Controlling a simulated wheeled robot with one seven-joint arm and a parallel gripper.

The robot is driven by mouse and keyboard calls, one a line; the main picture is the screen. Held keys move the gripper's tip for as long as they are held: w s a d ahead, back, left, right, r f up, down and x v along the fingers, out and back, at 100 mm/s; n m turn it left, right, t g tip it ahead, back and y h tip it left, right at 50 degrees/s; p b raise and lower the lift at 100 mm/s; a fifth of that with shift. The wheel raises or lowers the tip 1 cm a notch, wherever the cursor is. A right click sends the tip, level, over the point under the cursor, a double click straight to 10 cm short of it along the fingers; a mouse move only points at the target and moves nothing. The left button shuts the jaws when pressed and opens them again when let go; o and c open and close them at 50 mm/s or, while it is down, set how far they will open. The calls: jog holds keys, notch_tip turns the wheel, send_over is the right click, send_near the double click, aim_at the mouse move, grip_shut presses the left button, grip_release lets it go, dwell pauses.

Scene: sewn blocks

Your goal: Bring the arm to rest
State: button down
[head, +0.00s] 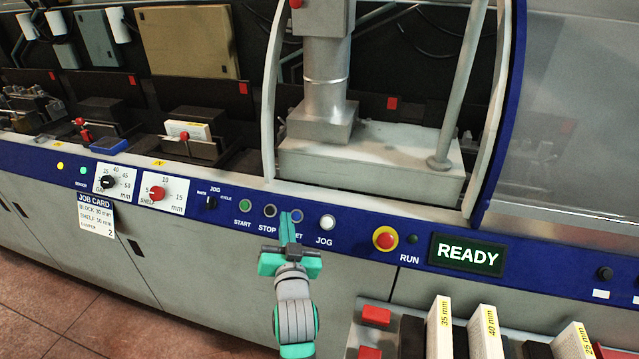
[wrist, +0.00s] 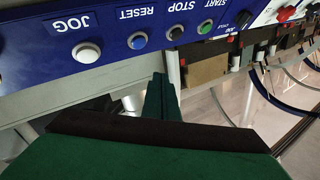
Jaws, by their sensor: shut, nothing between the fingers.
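My gripper (head: 291,218) is in front of the machine's blue control panel (head: 352,242) in the head view. Its green fingers are shut with nothing between them. The fingertips overlap the area of the blue reset button (head: 297,215); I cannot tell from the head view whether they touch it. In the wrist view the shut fingers (wrist: 163,84) point toward the panel, and the blue reset button (wrist: 138,40) shows clear of them. My arm is bent below the gripper at the bottom middle of the head view.
The white JOG button (head: 327,222), dark STOP button (head: 270,211) and green START button (head: 245,205) are close by. A red emergency stop (head: 385,239) is further right, beside a READY display (head: 466,254). A rack with white blocks (head: 440,325) stands at lower right. Floor (head: 60,310) is clear at lower left.

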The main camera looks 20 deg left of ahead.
jog(key=shift+f, duration=0.1)
jog(key=s+d+f+m+h, duration=0.1)
jog(key=s+d+f+h, duration=0.3)
jog(key=s+d+f, duration=1.25)
jog(key=s+d+f+h, duration=0.1)
jog(key=s+d, duration=0.1)
jog(key=s, duration=0.6)
jog(key=s+d+h, duration=0.1)
jog(key=s+d, duration=0.2)
jog(key=s, duration=0.6)
jog(key=s+d+f+g+h, duration=0.1)
jog(key=s+d, duration=0.1)
jog(key=s, duration=0.7)
jog(key=shift+s+d+f+h, duration=0.15)
jog(key=shift+d+f+h, duration=0.15)
jog(key=shift+d, duration=0.1)
